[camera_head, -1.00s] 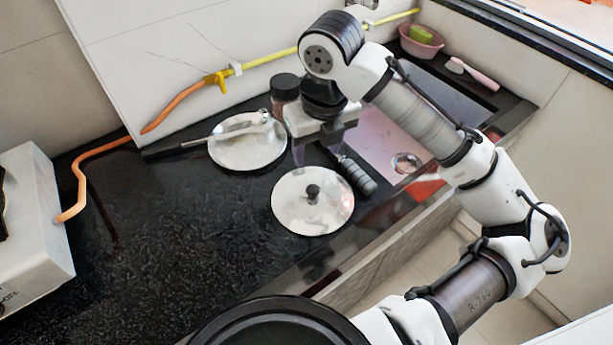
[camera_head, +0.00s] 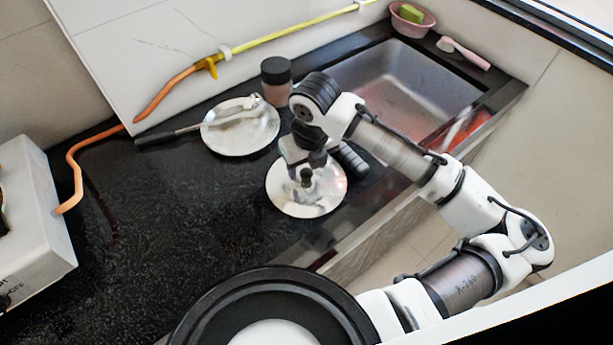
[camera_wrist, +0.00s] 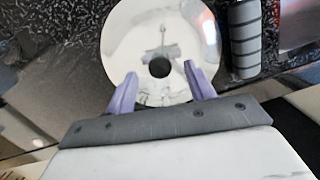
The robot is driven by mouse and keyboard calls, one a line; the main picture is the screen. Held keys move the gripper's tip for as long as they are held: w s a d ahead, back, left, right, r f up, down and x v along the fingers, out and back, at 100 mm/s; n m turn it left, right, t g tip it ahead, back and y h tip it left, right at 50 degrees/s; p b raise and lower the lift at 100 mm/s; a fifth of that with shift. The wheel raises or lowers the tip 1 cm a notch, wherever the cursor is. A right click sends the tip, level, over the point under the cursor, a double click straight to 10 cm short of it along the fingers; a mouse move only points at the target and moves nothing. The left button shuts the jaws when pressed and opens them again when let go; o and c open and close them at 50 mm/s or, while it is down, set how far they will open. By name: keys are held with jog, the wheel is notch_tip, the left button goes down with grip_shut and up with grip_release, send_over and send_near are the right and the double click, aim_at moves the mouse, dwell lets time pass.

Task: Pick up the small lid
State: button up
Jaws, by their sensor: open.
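The small lid (camera_head: 285,190) is a shiny silver disc with a black knob (camera_head: 306,177), lying flat on the black counter near its front edge. In the wrist view the lid (camera_wrist: 125,45) fills the upper middle, with its dark knob (camera_wrist: 159,68) near the centre. My gripper (camera_wrist: 156,82) is open and empty, its two purple fingers reaching over the lid's near part. The knob lies between and slightly beyond the fingertips in that view. In the head view my gripper is above the lid, close to the knob, and my wrist hides part of the lid's far side.
A second silver disc (camera_head: 240,137) lies at the back with a long-handled utensil (camera_head: 180,132) across it. A dark-lidded jar (camera_head: 275,90) stands behind. A ribbed dark handle (camera_wrist: 245,40) lies right beside the lid.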

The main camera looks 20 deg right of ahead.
jog(key=shift+w+f, duration=0.15)
jog(key=shift+f, duration=0.7)
jog(key=shift+c, duration=0.4)
grip_shut()
jog(key=shift+r, duration=0.15)
